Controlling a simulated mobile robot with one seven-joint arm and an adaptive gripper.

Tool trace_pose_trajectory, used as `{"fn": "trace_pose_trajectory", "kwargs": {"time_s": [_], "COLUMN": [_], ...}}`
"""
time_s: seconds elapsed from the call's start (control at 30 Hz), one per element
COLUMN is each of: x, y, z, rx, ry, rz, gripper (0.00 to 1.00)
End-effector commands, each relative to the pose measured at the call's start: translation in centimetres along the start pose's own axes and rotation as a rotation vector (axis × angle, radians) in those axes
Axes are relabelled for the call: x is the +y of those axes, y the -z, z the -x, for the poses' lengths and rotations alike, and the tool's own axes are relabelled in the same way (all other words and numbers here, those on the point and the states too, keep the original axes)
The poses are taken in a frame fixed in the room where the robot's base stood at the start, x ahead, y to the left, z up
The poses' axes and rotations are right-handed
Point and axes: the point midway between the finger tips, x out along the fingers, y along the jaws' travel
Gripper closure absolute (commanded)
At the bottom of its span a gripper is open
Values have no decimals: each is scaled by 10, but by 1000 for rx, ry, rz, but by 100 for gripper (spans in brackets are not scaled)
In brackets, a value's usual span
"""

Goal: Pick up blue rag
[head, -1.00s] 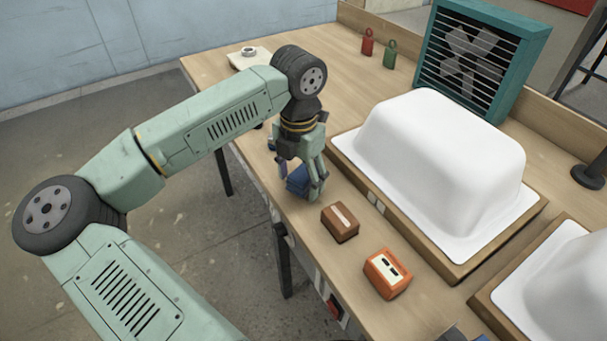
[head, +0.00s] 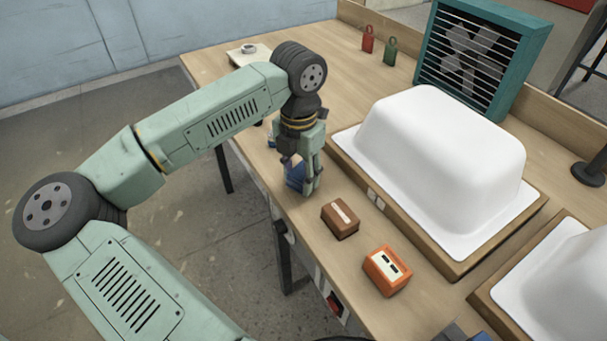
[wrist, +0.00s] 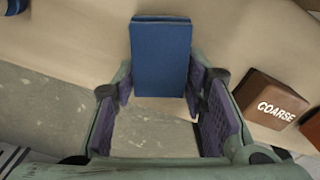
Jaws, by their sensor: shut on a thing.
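The blue rag (head: 295,174) is a folded dark blue block near the table's front edge in the head view. My gripper (head: 301,186) points down there and is shut on it, with a finger partly covering the rag. In the wrist view the rag (wrist: 161,60) sits between the fingertips of my gripper (wrist: 161,82), its far part reaching past them. I cannot tell whether its underside touches the table.
A brown block marked COARSE (wrist: 270,100) and an orange block (head: 387,272) lie to the right of my gripper. A white tub shell (head: 440,150) on a wooden base stands behind them. The table edge is close, with floor beyond.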

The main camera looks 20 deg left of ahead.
Motion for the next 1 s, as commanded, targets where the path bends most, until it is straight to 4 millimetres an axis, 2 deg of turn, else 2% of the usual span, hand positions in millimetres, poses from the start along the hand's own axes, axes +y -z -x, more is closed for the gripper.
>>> {"fn": "trace_pose_trajectory", "kwargs": {"time_s": [0.27, 0.7, 0.83, 1.0], "x": [1, 1, 0, 0], "y": [0, -1, 0, 0], "z": [7, 87, 98, 101], "rx": [-1, -1, 0, 0], "ry": [-2, -3, -1, 0], "rz": [1, 1, 0, 0], "gripper": [92, 92, 92, 92]}}
